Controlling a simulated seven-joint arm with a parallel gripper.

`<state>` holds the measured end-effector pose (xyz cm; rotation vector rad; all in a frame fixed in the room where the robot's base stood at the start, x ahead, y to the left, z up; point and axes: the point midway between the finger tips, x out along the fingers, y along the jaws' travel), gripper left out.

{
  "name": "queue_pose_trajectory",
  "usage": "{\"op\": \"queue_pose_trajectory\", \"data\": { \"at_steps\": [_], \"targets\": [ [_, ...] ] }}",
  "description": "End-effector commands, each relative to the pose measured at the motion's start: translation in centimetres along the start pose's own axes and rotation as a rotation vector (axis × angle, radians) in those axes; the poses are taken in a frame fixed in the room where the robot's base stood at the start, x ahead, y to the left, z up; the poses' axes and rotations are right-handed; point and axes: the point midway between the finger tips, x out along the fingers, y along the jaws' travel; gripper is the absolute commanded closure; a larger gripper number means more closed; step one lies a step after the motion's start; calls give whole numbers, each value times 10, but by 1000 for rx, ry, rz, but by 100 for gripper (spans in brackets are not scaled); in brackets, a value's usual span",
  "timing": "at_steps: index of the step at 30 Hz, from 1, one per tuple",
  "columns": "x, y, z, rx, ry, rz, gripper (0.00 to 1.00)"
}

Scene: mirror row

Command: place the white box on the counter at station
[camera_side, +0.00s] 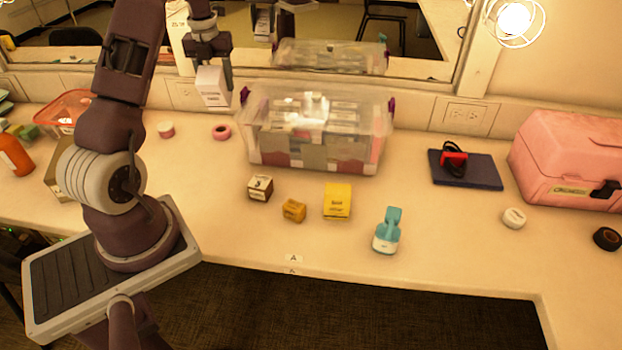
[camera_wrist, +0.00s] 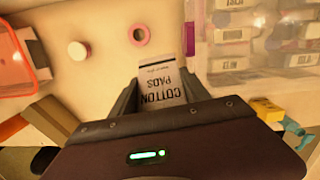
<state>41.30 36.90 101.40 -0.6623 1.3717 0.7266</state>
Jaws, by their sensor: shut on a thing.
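My gripper (camera_side: 212,66) is shut on a white box (camera_side: 213,90) and holds it upright above the back left of the counter (camera_side: 225,225), in front of the mirror.
A clear lidded bin (camera_side: 315,160) stands right of the held box. A dark-and-white box (camera_side: 260,188), orange box (camera_side: 293,210), yellow box (camera_side: 337,202) and teal bottle (camera_side: 387,238) stand in front. A pink roll (camera_side: 221,138) lies below my gripper. The front left counter is clear.

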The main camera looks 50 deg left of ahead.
Motion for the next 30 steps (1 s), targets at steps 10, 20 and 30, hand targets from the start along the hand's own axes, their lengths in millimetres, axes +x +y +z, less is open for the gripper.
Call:
{"op": "queue_pose_trajectory", "data": {
  "at_steps": [10, 20, 30],
  "targets": [
    [73, 28, -61, 85, 383, 12, 88],
    [71, 25, -85, 117, 485, 16, 88],
    [134, 26, -90, 117, 483, 16, 88]
  ]
}}
